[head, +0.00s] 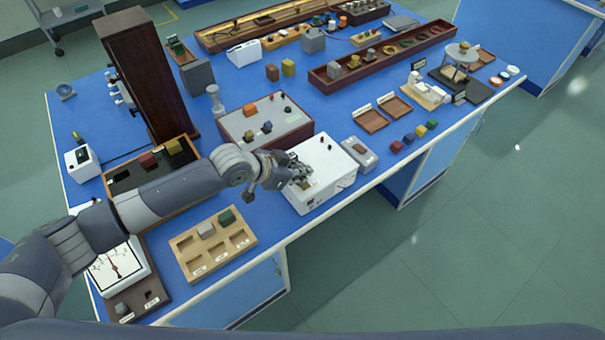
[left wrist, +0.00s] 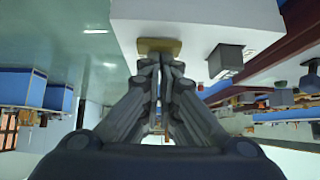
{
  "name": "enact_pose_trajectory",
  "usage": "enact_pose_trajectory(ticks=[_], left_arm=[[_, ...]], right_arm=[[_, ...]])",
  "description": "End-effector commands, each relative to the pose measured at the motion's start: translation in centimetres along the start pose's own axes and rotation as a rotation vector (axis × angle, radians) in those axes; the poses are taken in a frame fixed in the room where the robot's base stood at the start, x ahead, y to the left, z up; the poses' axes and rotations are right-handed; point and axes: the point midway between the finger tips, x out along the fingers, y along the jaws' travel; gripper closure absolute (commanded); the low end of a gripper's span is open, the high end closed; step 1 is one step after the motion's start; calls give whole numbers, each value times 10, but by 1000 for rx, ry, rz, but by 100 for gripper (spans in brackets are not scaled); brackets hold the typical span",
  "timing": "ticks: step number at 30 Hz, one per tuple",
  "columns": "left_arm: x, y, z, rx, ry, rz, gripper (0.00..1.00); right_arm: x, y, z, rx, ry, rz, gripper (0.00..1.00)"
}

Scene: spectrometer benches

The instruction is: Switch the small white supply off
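A white box with controls (head: 322,196), which may be the small white supply, sits near the bench's front edge. My left gripper (head: 303,182) reaches over its left part from the left. In the left wrist view, the gripper (left wrist: 158,60) has its fingers drawn together, with the tips at a small brass-coloured plate (left wrist: 158,45) on the white box (left wrist: 190,18). Whether the tips touch it cannot be told. A grey square knob (left wrist: 226,60) stands beside the plate. Any switch lever at the fingertips is hidden. My right gripper is not in view.
A grey box (head: 359,153) stands right of the white box, and a dark-sided panel box (head: 262,137) stands behind it. A wooden tray (head: 190,266) lies to the left. Another small white box with a dark panel (head: 82,163) stands at far left.

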Motion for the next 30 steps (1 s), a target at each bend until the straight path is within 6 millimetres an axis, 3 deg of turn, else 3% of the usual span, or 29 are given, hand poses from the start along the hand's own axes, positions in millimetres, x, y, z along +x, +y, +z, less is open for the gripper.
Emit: enact_pose_trajectory(ticks=[1, 6, 16, 18, 30], left_arm=[[1, -3, 10, -2, -21, -6, 100], [-2, -3, 6, -2, -20, -6, 100], [-32, 0, -34, -3, -6, -5, 100], [-37, -1, -27, -2, -3, -7, 100], [-108, 0, -30, -1, 1, -7, 100]], right_arm=[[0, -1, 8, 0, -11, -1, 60], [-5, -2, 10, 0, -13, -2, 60], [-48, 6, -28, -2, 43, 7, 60], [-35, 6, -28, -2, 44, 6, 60], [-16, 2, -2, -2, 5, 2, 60]])
